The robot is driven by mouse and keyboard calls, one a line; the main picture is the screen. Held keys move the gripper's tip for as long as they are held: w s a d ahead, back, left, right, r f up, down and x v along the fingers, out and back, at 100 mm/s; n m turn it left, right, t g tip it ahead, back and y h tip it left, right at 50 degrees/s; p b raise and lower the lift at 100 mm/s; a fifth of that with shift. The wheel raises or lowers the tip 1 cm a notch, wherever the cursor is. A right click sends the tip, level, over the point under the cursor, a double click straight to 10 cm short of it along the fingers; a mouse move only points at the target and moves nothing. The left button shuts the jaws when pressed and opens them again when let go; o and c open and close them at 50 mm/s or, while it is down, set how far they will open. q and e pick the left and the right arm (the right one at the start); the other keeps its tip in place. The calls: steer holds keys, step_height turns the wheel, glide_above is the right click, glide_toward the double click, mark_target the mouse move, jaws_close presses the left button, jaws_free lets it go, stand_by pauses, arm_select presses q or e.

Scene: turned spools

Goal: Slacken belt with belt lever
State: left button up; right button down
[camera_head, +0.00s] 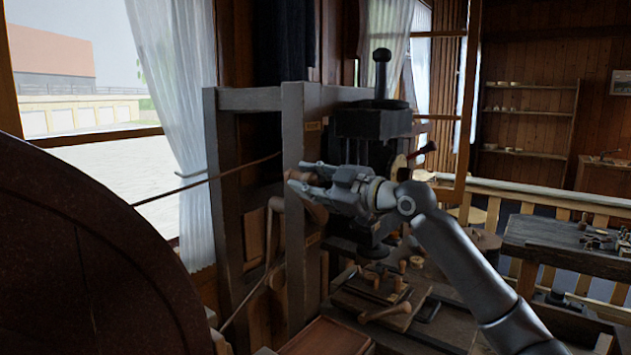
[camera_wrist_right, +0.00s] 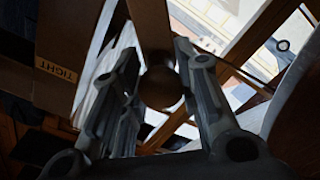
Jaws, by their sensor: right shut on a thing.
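The belt lever (camera_head: 318,212) shows as a brown wooden end at a dark upright post, partly hidden by my right gripper (camera_head: 300,182). In the right wrist view its round brown knob (camera_wrist_right: 162,88) sits between the two fingers of my right gripper (camera_wrist_right: 158,62), which is shut on it. A plate reading "TIGHT" (camera_wrist_right: 56,70) is on the wood left of the fingers. The belt (camera_head: 232,170) shows as a thin brown line running toward the large dark wheel (camera_head: 90,265) at left. My left gripper is out of view.
A black machine head (camera_head: 372,125) stands right behind my gripper, beside the wooden frame (camera_head: 250,98). Below is a bench board (camera_head: 365,310) with small turned pieces. A wooden railing (camera_head: 545,197) and another table (camera_head: 560,238) stand at right.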

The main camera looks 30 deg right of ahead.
steer(key=shift+s+a+f+n, duration=0.1)
steer(key=shift+a+f+n, duration=0.2)
steer(key=shift+a+f, duration=0.15)
steer(key=shift+f, duration=0.1)
steer(key=c, duration=1.1)
jaws_free()
steer(key=shift+s, duration=0.1)
steer(key=shift+o, duration=0.2)
steer(key=shift+d, duration=0.1)
steer(key=shift+s+d, duration=0.1)
steer(key=shift+s, duration=0.1)
steer(key=v, duration=1.1)
steer(key=shift+s, duration=0.15)
